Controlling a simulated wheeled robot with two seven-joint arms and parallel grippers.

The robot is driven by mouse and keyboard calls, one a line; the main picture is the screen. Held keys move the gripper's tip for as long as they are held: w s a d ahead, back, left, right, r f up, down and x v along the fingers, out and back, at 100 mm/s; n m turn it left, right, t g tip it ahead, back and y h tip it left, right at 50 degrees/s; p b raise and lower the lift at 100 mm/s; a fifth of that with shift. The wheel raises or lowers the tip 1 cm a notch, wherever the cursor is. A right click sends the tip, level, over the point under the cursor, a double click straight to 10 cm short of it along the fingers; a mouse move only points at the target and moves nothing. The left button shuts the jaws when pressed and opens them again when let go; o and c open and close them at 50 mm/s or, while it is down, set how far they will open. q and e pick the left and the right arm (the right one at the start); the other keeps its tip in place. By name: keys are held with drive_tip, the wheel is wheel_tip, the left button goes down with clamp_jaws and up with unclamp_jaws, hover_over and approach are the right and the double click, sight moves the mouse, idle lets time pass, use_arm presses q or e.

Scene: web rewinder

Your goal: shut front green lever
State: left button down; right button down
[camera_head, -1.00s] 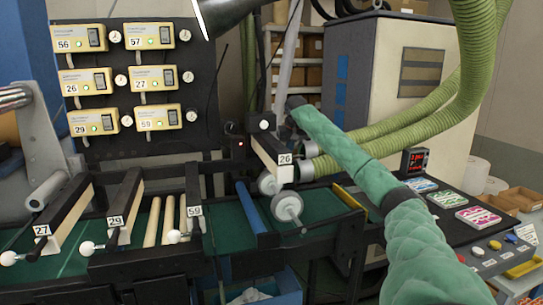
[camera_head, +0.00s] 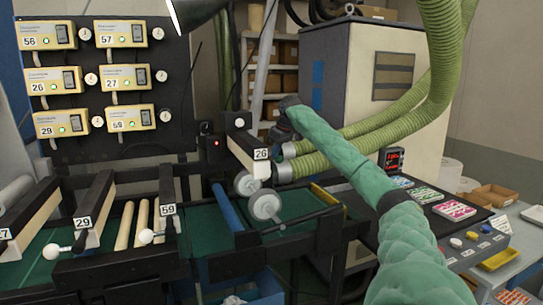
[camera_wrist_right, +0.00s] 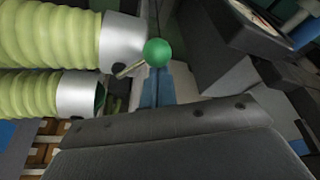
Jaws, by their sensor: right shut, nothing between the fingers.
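A green ball-ended lever (camera_wrist_right: 157,52) shows in the right wrist view. Its short metal rod runs down-left to the silver collar (camera_wrist_right: 122,42) of the upper ribbed hose. In the head view I cannot make the green ball out; my right arm and gripper may hide it. My right gripper (camera_head: 283,130) is at the end of the green-sleeved arm, just above the hose ends and right of the block marked 26. It is shut and empty. In the wrist view the green ball stands apart, beyond the dark grey shape along the bottom. My left gripper is not in view.
Two pale green hoses (camera_head: 375,124) run behind my right arm to the machine. The block marked 26 (camera_head: 245,155) and grey rollers (camera_head: 264,206) stand close on the left. A grey cabinet (camera_head: 385,75) is behind. A control panel (camera_head: 478,245) lies at right.

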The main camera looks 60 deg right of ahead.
drive_tip(key=shift+s+d+n+y, duration=0.2)
drive_tip(key=shift+s+n, duration=0.15)
drive_tip(key=shift+n, duration=0.2)
drive_tip(key=shift+s+d+n+y, duration=0.1)
drive_tip(key=shift+s+n+y, duration=0.1)
drive_tip(key=shift+s+n, duration=0.25)
drive_tip(key=shift+s+d, duration=0.15)
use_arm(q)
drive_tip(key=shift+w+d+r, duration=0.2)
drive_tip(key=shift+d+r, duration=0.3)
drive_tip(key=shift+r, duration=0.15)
use_arm(e)
drive_tip(key=shift+s+d, duration=0.35)
drive_tip(key=shift+s, duration=0.05)
